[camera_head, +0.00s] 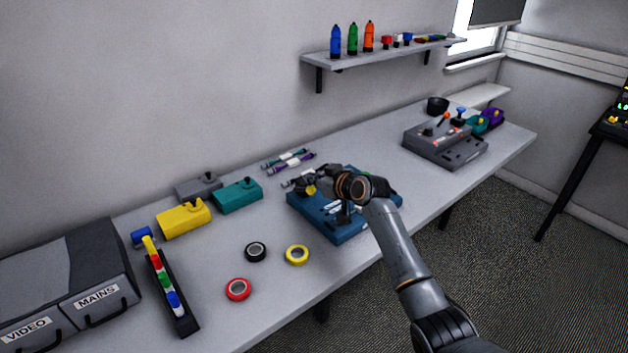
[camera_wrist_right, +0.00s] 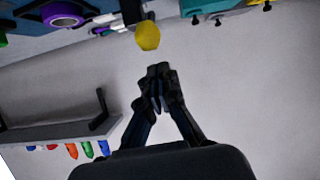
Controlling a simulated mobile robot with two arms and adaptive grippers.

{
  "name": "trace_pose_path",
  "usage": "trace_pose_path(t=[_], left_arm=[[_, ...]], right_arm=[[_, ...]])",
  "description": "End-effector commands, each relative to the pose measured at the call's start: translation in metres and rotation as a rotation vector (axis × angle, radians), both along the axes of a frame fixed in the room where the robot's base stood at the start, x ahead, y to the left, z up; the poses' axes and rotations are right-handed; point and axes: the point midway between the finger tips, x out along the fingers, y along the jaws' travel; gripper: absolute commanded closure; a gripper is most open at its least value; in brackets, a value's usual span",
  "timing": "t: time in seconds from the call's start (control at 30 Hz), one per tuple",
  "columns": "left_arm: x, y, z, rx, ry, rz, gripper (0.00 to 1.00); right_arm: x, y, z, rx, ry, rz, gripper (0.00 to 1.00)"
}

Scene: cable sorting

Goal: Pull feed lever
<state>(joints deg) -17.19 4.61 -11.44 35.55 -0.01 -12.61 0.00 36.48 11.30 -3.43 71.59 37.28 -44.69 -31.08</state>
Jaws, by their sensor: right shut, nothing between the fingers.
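The blue machine (camera_head: 335,232) stands on the bench in the middle of the head view. A lever with a yellow knob (camera_head: 311,190) shows at its back left. The wrist view shows the yellow knob (camera_wrist_right: 147,36) and a short dark stem just beyond my fingertips. My right gripper (camera_head: 303,184) is over the back left of the machine; its fingers (camera_wrist_right: 161,72) are together and empty. They appear apart from the knob, though the depth is hard to judge. My forearm and wrist hide part of the machine. My left gripper is not in view.
A purple roll (camera_wrist_right: 63,15) sits on the machine. Teal (camera_head: 238,195), yellow (camera_head: 183,219) and grey boxes stand left of it. Tape rolls (camera_head: 297,255) lie in front. A grey machine (camera_head: 445,145) stands right. A wall shelf (camera_head: 385,52) holds bottles.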

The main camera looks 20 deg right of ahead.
Motion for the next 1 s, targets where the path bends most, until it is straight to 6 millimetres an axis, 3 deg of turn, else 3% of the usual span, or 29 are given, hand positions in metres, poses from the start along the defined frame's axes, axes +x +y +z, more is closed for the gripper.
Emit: trace_pose_path(t=[0.2,0.57,1.0], left_arm=[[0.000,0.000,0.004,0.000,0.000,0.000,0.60],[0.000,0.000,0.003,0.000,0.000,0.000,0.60],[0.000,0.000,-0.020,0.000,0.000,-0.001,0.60]], right_arm=[[-0.001,-0.002,-0.012,0.001,-0.004,-0.001,1.00],[-0.002,-0.002,-0.014,0.001,-0.005,-0.001,1.00],[-0.006,-0.004,-0.021,0.019,-0.058,-0.001,1.00]])
